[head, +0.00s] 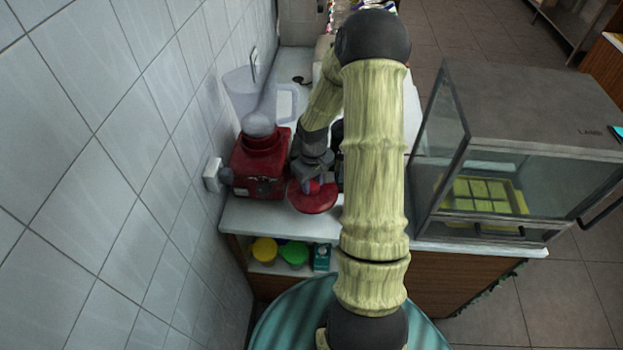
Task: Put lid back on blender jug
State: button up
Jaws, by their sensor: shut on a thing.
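The red round lid (313,201) is in the head view, at the counter's near edge. My gripper (316,184) is shut on it from above, and the fingers are mostly hidden by my wrist. The lid looks roughly level; I cannot tell whether it touches the counter. The red blender base (253,176) stands left of the lid, close to the tiled wall. The clear blender jug (240,88), with a handle on its right, appears to stand upright on the base with its top uncovered. A pale rounded thing (258,125) shows low in the jug area.
A glass display case (520,110) with a yellow tray inside stands at the right. A wall socket (212,174) is left of the blender. Yellow (264,250) and green (294,254) tubs sit on the shelf below. The white counter (255,219) is bare at its front left.

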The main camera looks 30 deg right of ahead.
jog(key=w+a+r+m+p, duration=0.1)
jog(key=a+r+p, duration=0.3)
jog(key=r, duration=0.7)
jog(key=w+a+r+m+p, duration=0.1)
jog(key=a+r+p, duration=0.4)
jog(key=r, duration=0.7)
jog(key=w+a+r+m+p, duration=0.1)
jog(key=a+r+p, duration=0.3)
jog(key=r, duration=0.8)
jog(key=shift+w+a+r+m+p, duration=0.25)
jog(key=shift+w+m+p, duration=0.25)
jog(key=shift+w, duration=0.4)
